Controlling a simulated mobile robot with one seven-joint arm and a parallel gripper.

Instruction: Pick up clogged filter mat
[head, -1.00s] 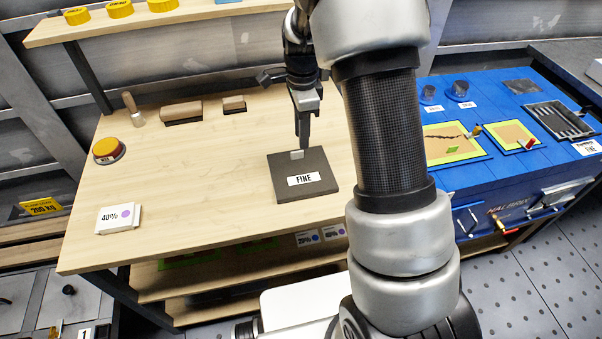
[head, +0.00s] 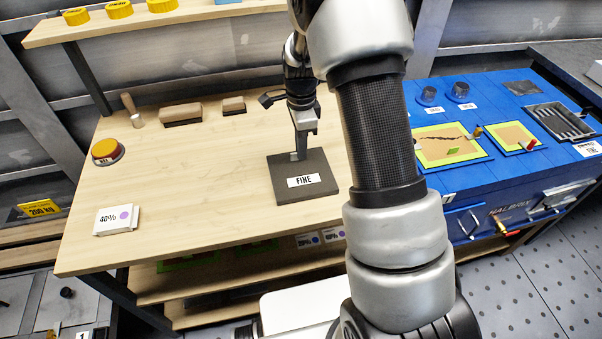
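A dark grey square filter mat (head: 290,193) with a white label reading FINE lies flat on the wooden workbench. Whether it is clogged does not show. My gripper (head: 299,154) points down at the mat's back edge, where its small grey tab is. The fingers are at or around this tab and largely hide it. I cannot tell whether they are closed on it. The mat appears to rest on the bench.
A blue machine (head: 470,185) stands right of the bench, with an open slatted metal tray (head: 560,121) and a thin dark sheet (head: 522,87) on top. The bench also holds a 40% box (head: 116,219), a yellow button (head: 106,150) and wooden blocks (head: 181,114).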

